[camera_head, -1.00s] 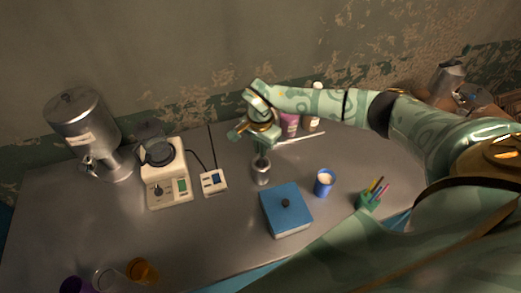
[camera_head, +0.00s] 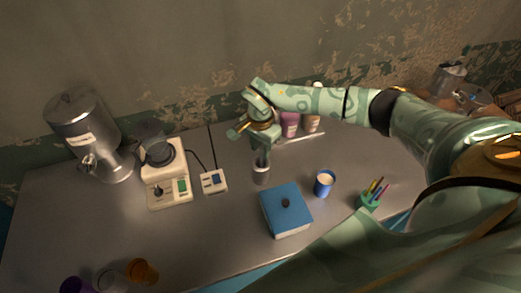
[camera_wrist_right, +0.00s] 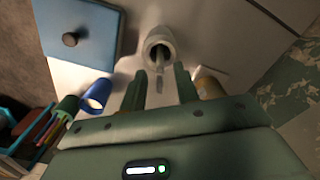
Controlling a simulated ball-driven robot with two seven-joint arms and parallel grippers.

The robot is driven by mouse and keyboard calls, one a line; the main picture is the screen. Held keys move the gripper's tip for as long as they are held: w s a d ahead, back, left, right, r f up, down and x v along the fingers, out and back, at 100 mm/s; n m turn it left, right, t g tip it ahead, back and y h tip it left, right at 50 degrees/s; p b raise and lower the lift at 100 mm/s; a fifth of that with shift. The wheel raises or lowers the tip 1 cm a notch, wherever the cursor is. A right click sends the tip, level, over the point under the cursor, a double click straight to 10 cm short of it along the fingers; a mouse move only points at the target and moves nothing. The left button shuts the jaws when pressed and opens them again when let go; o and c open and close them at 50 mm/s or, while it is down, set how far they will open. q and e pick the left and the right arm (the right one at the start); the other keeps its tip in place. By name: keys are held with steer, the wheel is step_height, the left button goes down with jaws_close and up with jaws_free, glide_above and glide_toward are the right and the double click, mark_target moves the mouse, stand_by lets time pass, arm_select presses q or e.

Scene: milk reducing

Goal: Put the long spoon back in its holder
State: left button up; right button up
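The holder (camera_head: 261,175) is a small grey upright cylinder on the table, left of the blue box. In the right wrist view its round pale mouth (camera_wrist_right: 160,45) shows just beyond my fingertips. A thin grey piece, seemingly the long spoon (camera_wrist_right: 160,80), runs from the mouth between my fingers; how deep it sits is hidden. My right gripper (camera_head: 260,153) points down just above the holder. In the wrist view its fingers (camera_wrist_right: 160,88) stand apart, with gaps on both sides of the thin piece. My left gripper is not in view.
A blue box (camera_head: 285,222) and a blue cup (camera_head: 324,184) stand right of the holder. A green pen cup (camera_head: 370,200) is farther right. Bottles (camera_head: 290,125) stand behind my arm. A white stirrer (camera_head: 165,180) and probe unit (camera_head: 213,182) are left.

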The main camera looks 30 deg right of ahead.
step_height(320, 180, up, 10)
steer(key=shift+r, duration=0.1)
stand_by(0.6)
